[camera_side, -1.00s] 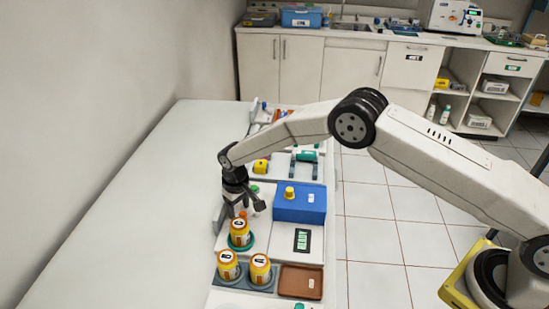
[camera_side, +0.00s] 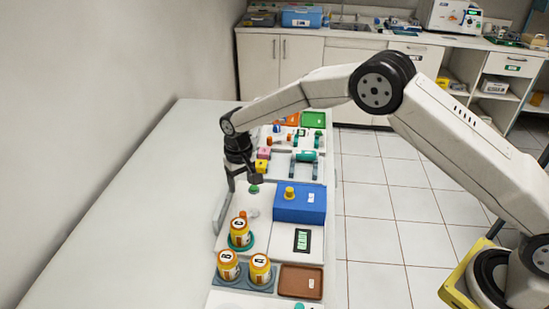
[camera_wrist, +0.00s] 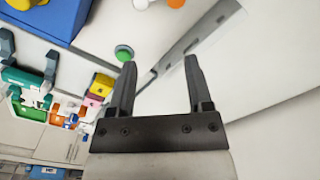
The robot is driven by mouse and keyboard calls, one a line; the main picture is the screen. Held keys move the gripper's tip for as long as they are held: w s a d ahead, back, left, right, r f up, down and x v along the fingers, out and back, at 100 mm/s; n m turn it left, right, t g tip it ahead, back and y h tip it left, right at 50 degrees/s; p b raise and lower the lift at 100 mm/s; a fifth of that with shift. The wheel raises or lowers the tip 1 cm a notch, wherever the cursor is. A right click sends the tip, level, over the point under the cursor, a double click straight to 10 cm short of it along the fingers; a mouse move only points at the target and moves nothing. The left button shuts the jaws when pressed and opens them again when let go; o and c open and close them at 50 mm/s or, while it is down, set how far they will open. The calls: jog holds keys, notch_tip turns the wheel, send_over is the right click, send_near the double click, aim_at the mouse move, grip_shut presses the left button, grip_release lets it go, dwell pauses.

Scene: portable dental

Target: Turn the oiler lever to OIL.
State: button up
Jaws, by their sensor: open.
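No lever with a readable OIL mark shows, so I cannot tell for sure which part is the oiler lever. My gripper (camera_side: 243,183) is open and empty, pointing down above the white panel left of the blue box (camera_side: 300,208). A green round knob (camera_side: 253,189) is close to its right finger; in the wrist view the green knob (camera_wrist: 124,52) shows just beyond the left fingertip of my gripper (camera_wrist: 159,63), apart from it. A small orange part (camera_side: 242,214) sits on the same panel, nearer the side camera. A yellow knob (camera_side: 290,192) stands on the blue box.
A bottle marked C (camera_side: 239,233) stands on a teal round base, with further bottles (camera_side: 260,268) in front. A READY display (camera_side: 303,240) and brown tray (camera_side: 301,282) lie right. A teal cylinder (camera_side: 305,156) and yellow block (camera_side: 261,167) are beyond. The left tabletop (camera_side: 130,210) is bare.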

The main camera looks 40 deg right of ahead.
jog(key=s+d+r+t, duration=0.1)
jog(key=s+d+r, duration=0.3)
jog(key=s+d, duration=0.3)
jog(key=s+d+r+t, duration=0.1)
jog(key=s+d+r, duration=0.4)
jog(key=s, duration=1)
jog(key=shift+s+d+r, duration=0.15)
jog(key=shift+d+r, duration=0.05)
jog(key=shift+d, duration=1.2)
jog(key=s+d, duration=0.1)
jog(key=s, duration=0.5)
jog(key=shift+d+f+t, duration=0.15)
jog(key=shift+d+t, duration=0.1)
jog(key=shift+t, duration=0.05)
jog(key=shift+w, duration=0.1)
